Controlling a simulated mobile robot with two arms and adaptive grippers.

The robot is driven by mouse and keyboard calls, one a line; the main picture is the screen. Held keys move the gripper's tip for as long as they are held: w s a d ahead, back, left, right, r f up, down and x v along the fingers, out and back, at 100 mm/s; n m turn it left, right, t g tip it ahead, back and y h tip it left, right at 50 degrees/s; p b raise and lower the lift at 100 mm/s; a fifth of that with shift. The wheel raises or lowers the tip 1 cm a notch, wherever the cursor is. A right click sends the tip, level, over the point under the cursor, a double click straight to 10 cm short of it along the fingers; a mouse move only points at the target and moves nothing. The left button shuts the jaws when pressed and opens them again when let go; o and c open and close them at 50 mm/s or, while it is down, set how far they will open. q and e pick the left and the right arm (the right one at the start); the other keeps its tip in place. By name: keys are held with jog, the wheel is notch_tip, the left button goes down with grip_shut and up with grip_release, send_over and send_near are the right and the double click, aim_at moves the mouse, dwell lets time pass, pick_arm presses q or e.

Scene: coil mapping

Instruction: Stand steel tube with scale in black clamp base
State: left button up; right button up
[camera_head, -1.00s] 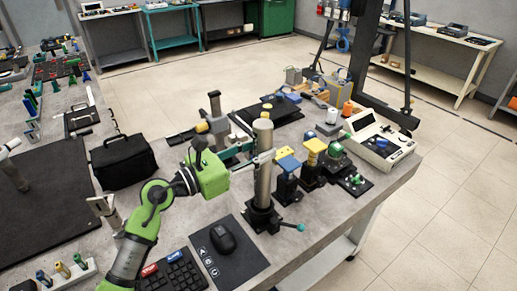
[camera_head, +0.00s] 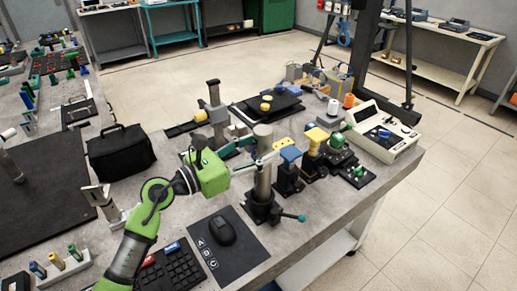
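The steel tube (camera_head: 263,182) stands upright, a plain grey cylinder with its lower end in the black clamp base (camera_head: 262,213). The base has a teal-tipped lever pointing right and sits near the table's front edge. My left gripper (camera_head: 264,157), green with pale fingers, comes in from the left at the tube's upper part. One finger crosses the front of the tube; it appears shut on it. The far finger is mostly hidden behind the tube. The scale cannot be made out. My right gripper is not in view.
A black mat with a mouse (camera_head: 223,231) and a keyboard (camera_head: 171,272) lie left of the base. Blue-topped (camera_head: 289,154) and yellow-topped (camera_head: 315,137) fixtures stand close on the right. A black bag (camera_head: 121,157) and a vertical stand (camera_head: 216,108) are farther back.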

pick_arm(q)
jog(key=shift+f, duration=0.25)
jog(key=shift+s+a, duration=0.1)
jog(key=v, duration=1.1)
jog(key=shift+s+a+r, duration=0.15)
jog(key=shift+s+a, duration=0.1)
jog(key=shift+a, duration=0.05)
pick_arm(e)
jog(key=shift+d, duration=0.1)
